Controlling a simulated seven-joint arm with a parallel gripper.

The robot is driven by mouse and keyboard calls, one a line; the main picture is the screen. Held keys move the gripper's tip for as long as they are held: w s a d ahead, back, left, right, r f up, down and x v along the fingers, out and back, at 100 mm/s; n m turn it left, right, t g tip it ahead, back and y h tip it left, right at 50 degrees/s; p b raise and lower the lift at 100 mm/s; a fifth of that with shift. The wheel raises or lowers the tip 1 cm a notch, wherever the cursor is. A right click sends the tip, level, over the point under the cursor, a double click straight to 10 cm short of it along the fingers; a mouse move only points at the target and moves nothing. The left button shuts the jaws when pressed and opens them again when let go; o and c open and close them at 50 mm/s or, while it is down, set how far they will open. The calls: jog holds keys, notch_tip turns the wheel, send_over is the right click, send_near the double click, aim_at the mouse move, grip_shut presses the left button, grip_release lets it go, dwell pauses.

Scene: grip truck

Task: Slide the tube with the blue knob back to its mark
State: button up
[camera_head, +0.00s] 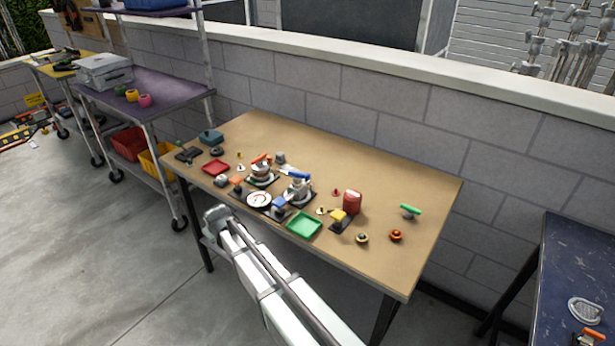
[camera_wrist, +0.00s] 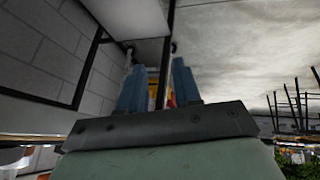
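On the tan table (camera_head: 400,250), a small piece with a blue knob (camera_head: 279,202) stands on a dark base near the front middle, left of the green tray. Its tube and its mark are too small to make out. A second blue part, a blue handle (camera_head: 298,175), sits on a metal piece just behind it. My gripper (camera_head: 216,214) is by the table's front left edge, apart from the blue knob and to its left. In the wrist view, the two blue fingers of my gripper (camera_wrist: 158,80) are apart with nothing held between them.
A green tray (camera_head: 304,213), a red tray (camera_head: 216,157), a yellow-knobbed piece (camera_head: 338,215), a red canister (camera_head: 352,202) and a white dish (camera_head: 259,200) crowd around. The table's right end is mostly clear. A shelf cart (camera_head: 180,90) stands left, a block wall behind.

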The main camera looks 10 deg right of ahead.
jog(key=w+a+r+n+t+y, duration=0.1)
jog(key=w+a+r, duration=0.1)
jog(key=a+r, duration=0.45)
jog(key=w+a+r+t+y, duration=0.1)
jog(key=w+a+r, duration=0.25)
jog(key=r, duration=0.55)
notch_tip(320, 180, up, 10)
jog(key=m+g+h, duration=0.4)
jog(key=m+g, duration=0.4)
send_over(308, 174)
notch_tip(308, 174, down, 13)
jog(key=shift+a+f, duration=0.1)
jog(key=shift+c, duration=0.4)
grip_shut()
